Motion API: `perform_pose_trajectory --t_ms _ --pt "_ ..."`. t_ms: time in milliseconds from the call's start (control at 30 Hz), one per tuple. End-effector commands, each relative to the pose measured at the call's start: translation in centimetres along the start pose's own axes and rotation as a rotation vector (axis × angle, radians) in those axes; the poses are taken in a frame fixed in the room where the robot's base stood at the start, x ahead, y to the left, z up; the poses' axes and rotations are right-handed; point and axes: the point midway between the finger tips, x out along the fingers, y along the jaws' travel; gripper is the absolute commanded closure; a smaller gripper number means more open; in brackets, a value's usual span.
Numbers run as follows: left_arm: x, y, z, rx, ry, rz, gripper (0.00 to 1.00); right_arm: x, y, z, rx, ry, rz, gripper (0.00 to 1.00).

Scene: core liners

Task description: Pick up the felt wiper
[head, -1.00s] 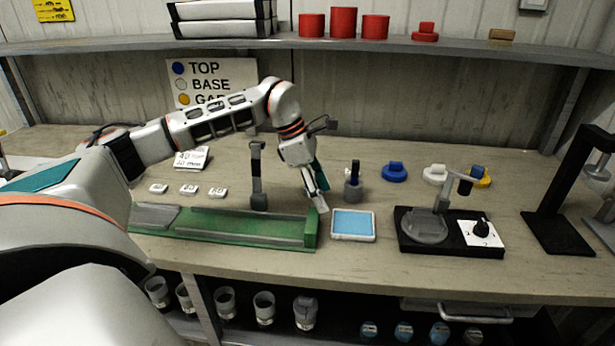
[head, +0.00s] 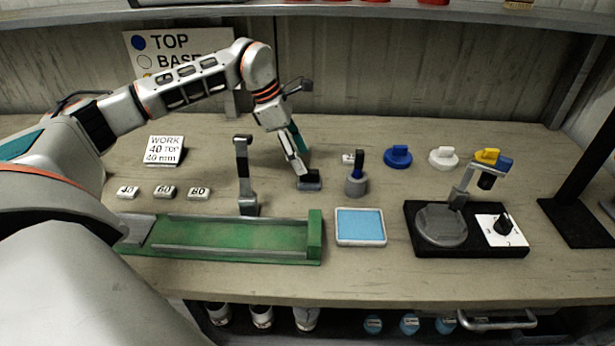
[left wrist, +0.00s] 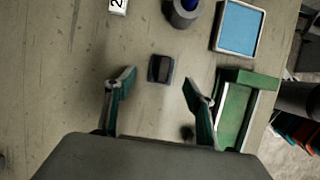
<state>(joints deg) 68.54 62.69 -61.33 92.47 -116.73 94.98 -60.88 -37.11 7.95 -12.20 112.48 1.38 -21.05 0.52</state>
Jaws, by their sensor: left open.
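A small dark grey block (head: 310,184), which looks like the felt wiper, lies on the bench behind the right end of the green trough. It also shows in the left wrist view (left wrist: 160,68), just beyond the fingertips and roughly between their lines. My left gripper (head: 303,170) points down beside the block, on its left and above it. In the left wrist view the two fingers of the left gripper (left wrist: 158,84) are spread apart with nothing between them. I cannot tell the exact height of the tips above the bench. My right gripper is not in view.
The green trough (head: 225,238) lies in front, with an upright grey post (head: 243,170) behind it. A grey pot with a blue-topped tool (head: 356,183) stands close right of the block. A blue-pad tray (head: 360,227) and a black-based fixture (head: 465,243) are farther right.

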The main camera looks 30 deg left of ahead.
Motion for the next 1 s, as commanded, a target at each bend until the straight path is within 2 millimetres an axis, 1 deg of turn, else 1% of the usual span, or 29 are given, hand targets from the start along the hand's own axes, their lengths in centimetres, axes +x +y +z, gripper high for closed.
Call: perform_pose_trajectory --t_ms 33,67,267,433,533,633,800,867,900,967,1000 --pt "0.8 -0.1 -0.1 0.000 0.002 -0.004 0.46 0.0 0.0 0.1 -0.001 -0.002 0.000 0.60" --pt "1.1 -0.1 -0.1 -0.001 0.002 -0.004 0.46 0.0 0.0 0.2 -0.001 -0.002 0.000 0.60" --pt "2.5 -0.3 -0.1 0.000 0.001 -0.004 0.46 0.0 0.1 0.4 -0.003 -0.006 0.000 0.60" --pt "4.9 -0.7 -0.1 0.000 0.001 -0.005 0.46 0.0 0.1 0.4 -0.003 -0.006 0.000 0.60" --pt "6.2 -0.6 -0.1 0.000 0.001 -0.004 0.46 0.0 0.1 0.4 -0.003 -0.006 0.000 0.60" --pt "6.7 -0.5 -0.1 0.000 0.000 -0.002 0.46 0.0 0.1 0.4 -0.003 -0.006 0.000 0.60" --pt "6.6 -0.5 -0.1 0.000 0.000 -0.001 0.46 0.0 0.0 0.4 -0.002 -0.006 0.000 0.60" --pt "6.6 -0.5 -0.1 0.000 0.000 -0.001 0.61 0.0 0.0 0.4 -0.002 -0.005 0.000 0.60" --pt "6.6 -0.5 -0.1 0.000 0.000 -0.001 0.72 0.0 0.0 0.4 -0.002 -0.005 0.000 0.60" --pt "6.6 -0.5 -0.1 0.000 0.000 -0.001 0.87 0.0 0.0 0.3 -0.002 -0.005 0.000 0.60" --pt "6.6 -0.5 -0.1 0.000 0.000 -0.001 0.87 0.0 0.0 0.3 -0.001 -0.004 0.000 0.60"
